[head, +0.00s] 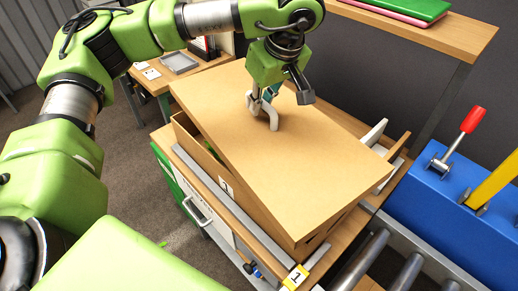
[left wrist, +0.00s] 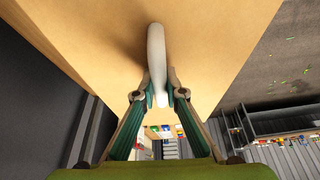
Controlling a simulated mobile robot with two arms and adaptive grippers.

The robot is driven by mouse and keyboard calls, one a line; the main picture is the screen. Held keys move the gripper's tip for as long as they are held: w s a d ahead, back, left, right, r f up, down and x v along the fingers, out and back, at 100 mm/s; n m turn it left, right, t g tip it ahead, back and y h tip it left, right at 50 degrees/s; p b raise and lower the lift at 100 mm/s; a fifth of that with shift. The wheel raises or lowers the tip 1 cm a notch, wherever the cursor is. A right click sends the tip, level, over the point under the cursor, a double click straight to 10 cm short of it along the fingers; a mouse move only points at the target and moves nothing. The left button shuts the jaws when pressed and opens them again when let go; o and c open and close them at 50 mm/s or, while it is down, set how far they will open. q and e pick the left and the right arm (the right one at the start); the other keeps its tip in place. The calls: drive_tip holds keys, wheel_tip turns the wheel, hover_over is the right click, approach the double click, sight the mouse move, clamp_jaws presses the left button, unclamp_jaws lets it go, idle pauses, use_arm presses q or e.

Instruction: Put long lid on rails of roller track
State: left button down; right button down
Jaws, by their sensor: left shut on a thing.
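The long lid (head: 290,165) is a flat tan board with a pale handle (head: 273,118) on top. It lies over an open-topped tan box (head: 187,138), turned askew to it, so part of the box's left side shows. I cannot tell if the lid touches the box. My left gripper (head: 266,104) is shut on the handle; in the left wrist view its fingers (left wrist: 160,97) pinch the pale handle (left wrist: 157,55) from both sides, with the lid (left wrist: 110,40) behind. The roller track (head: 408,272) is at the lower right, its metal rollers partly cut off. My right gripper is out of view.
A blue machine (head: 450,215) with a red-handled lever (head: 473,120) and a yellow bar stands by the rollers. A yellow tag (head: 296,277) marked 1 sits at the bench's front. A wooden shelf (head: 430,28) with green and pink items is at the back right.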

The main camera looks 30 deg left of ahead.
use_arm(q)
drive_tip(key=shift+w+a+f+n+g+y, duration=0.15)
drive_tip(key=shift+w+a+n+g+y, duration=0.15)
drive_tip(key=shift+w+a+n, duration=0.4)
drive_tip(key=shift+s, duration=0.15)
wheel_tip(320, 180, down, 10)
drive_tip(key=p, duration=0.2)
drive_tip(key=shift+r+p, duration=0.2)
drive_tip(key=shift+p, duration=0.2)
drive_tip(key=shift+f, duration=0.15)
drive_tip(key=c, duration=2.1)
unclamp_jaws()
